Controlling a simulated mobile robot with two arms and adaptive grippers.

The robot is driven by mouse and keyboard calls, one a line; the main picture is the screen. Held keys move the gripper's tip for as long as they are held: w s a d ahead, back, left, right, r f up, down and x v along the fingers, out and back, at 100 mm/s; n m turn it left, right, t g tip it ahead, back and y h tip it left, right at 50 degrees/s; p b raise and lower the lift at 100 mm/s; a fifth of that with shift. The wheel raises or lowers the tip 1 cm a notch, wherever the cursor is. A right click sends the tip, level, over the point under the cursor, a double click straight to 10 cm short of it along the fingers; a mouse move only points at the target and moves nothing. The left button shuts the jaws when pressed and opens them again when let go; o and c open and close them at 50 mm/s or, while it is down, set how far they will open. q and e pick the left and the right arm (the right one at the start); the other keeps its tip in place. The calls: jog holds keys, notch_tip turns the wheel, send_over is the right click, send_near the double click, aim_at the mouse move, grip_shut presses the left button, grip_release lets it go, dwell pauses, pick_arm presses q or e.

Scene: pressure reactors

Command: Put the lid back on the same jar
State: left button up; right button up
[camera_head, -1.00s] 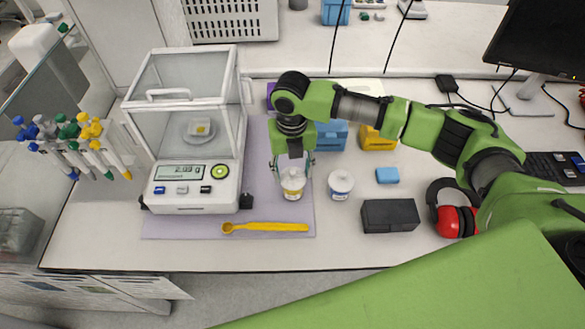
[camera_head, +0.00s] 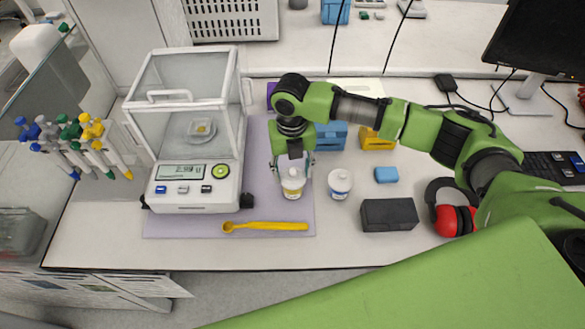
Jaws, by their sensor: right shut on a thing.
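A small white jar with a yellow label (camera_head: 293,190) stands upright on the purple mat, right of the balance. My right gripper (camera_head: 292,172) is over it, pointing down, its fingers on either side of the white lid (camera_head: 293,174) at the jar's top. It is shut on the lid. The lid is at the jar's mouth; whether it is fully seated cannot be told. A second white jar with a blue label (camera_head: 340,187) stands just to the right, apart from the gripper. My left gripper is out of view.
A balance (camera_head: 190,187) with a glass draft shield and a small dish (camera_head: 201,130) inside stands left. A yellow spoon (camera_head: 265,227) lies in front on the mat (camera_head: 190,226). A dark box (camera_head: 389,215), blue block (camera_head: 386,175) and red earmuffs (camera_head: 455,220) are right. Pipettes stand far left.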

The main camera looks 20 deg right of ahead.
dwell(0.4)
jog(key=o, duration=1.4)
jog(key=shift+r+p, duration=3.5)
jog(key=shift+p, duration=0.15)
jog(key=shift+c, duration=0.4)
grip_shut()
